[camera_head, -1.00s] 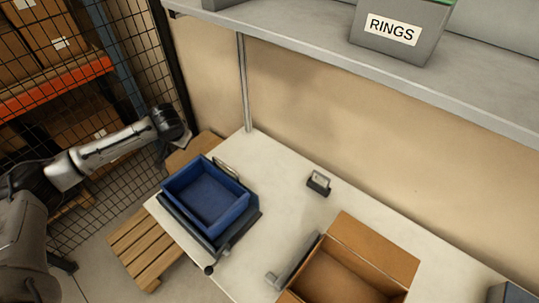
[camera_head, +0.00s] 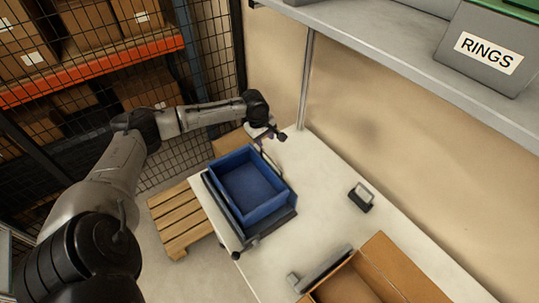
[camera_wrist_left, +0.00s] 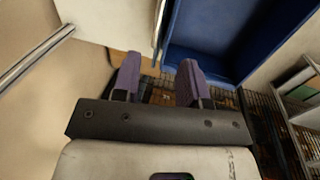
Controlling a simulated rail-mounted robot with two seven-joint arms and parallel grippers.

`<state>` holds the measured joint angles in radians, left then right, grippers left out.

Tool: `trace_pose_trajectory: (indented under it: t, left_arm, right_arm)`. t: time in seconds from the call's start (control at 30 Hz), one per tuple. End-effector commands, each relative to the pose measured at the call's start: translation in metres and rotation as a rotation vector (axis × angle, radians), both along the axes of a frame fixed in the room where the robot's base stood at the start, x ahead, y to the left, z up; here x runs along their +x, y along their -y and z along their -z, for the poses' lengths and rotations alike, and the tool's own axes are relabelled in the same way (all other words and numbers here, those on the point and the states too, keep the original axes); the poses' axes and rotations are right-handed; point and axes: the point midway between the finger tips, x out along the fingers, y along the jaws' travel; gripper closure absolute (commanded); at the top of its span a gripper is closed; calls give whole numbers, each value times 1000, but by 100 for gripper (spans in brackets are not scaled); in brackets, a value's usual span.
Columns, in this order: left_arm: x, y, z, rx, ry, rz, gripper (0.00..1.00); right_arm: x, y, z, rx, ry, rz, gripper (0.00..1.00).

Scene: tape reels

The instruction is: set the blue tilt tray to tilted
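The blue tilt tray (camera_head: 248,187) sits in a dark base at the left end of the white table; it looks about level in the head view. A thin metal loop handle (camera_head: 268,162) stands at its back edge. The blue tray also shows at the top of the left wrist view (camera_wrist_left: 215,40). My left gripper (camera_head: 279,136) is just behind the tray's back corner, above the table's far left edge. In the left wrist view its two purple fingers (camera_wrist_left: 157,82) stand apart with nothing between them. My right gripper is out of view.
An open cardboard box (camera_head: 385,270) and a grey bar (camera_head: 325,267) lie at the front right. A small dark holder (camera_head: 361,197) stands mid-table. A metal post (camera_head: 306,80) rises close behind my left gripper, and a shelf (camera_head: 420,65) with a RINGS bin overhangs. A wooden pallet (camera_head: 180,218) lies left.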

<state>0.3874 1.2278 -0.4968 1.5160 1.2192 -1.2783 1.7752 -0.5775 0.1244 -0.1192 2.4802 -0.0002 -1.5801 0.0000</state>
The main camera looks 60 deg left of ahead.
Motion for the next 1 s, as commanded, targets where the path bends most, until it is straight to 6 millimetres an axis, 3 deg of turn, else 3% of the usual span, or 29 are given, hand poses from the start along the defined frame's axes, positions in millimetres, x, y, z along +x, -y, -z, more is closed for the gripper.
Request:
trace_pose_trajectory:
  t: [0.2,0.5,0.73,1.0]
  left_arm:
    - [8,0,42,-2,-2,-1,60]
    - [17,-1,88,0,-1,1,60]
    - [21,-2,106,0,1,2,60]
    - [22,-2,111,2,0,3,60]
  right_arm:
    - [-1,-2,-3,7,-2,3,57]
    - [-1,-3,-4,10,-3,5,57]
    - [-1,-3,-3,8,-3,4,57]
    - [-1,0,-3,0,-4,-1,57]
